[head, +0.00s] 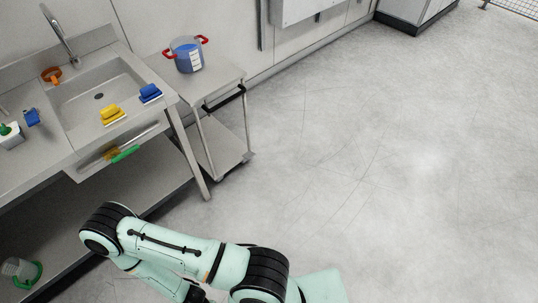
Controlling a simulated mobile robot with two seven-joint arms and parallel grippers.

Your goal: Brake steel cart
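The steel cart (221,82) stands at the right end of the sink bench, close to the wall. It has a flat top, a black handle (225,98) on its near right side and a lower shelf. A dark caster shows low at its right corner; another is partly visible at the front. No brake lever can be made out at this size. A pot with red handles (188,57) and blue contents stands on the cart top. One of my arms is folded across the bottom of the head view, well short of the cart. Neither gripper's fingers show.
The sink bench (150,128) carries a yellow brush (111,114), blue brushes and a white bottle (10,137). Its front leg stands beside the cart. A container with a green rim (22,270) sits low at left. The grey floor (370,170) to the right is clear.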

